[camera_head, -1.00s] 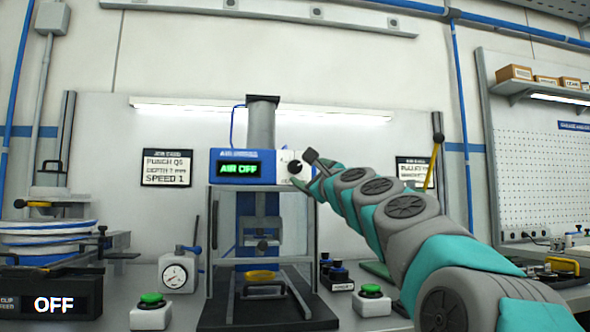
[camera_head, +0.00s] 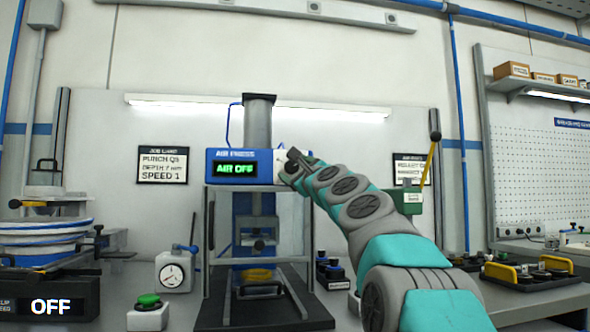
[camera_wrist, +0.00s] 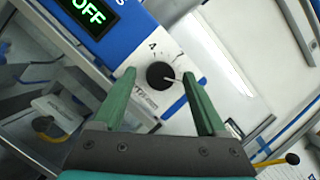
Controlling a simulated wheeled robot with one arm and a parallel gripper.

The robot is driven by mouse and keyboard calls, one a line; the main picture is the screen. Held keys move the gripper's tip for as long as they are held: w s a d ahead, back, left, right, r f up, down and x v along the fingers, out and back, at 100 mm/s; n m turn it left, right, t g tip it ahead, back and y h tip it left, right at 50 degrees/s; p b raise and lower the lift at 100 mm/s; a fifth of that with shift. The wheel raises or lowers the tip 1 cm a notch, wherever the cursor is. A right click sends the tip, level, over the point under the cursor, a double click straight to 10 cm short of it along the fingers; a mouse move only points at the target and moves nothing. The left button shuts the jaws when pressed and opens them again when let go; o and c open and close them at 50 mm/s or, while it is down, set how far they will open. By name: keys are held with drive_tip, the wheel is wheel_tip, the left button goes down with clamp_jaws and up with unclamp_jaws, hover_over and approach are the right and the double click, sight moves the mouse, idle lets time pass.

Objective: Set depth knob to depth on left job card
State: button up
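The left job card (camera_head: 163,165) hangs on the back panel; it reads PUNCH Q5, a depth that looks like 7 mm, and SPEED 1. The air press (camera_head: 232,167) has a blue head with a green AIR OFF display. In the wrist view the black depth knob (camera_wrist: 160,75) sits on a white dial plate (camera_wrist: 175,48), its white pointer line toward the right. My gripper (camera_wrist: 163,82) is open, with one green finger on each side of the knob; contact is not visible. In the head view my gripper (camera_head: 291,165) hides the knob.
A green-button box (camera_head: 148,312), a dial gauge (camera_head: 173,272) and small black knobs (camera_head: 330,270) stand on the bench around the press. A yellow-handled lever (camera_head: 430,165) rises at right.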

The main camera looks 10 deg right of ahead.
clamp_jaws()
idle(0.4)
drive_tip(key=shift+r+n+p, duration=0.1)
drive_tip(key=shift+n+p, duration=0.2)
drive_tip(key=shift+n, duration=0.2)
drive_tip(key=shift+r+n+g+y+p, duration=0.1)
drive_tip(key=shift+n+g+y+p, duration=0.5)
drive_tip(key=shift+n, duration=0.6)
drive_tip(key=n+g+y+p, duration=0.1)
drive_tip(key=n+p, duration=0.1)
drive_tip(key=n, duration=0.2)
drive_tip(key=shift+d+r, duration=0.1)
drive_tip(key=shift+d, duration=0.05)
drive_tip(key=n+g+p, duration=0.1)
drive_tip(key=n, duration=0.2)
drive_tip(key=n+p, duration=0.2)
drive_tip(key=shift+n+g, duration=0.4)
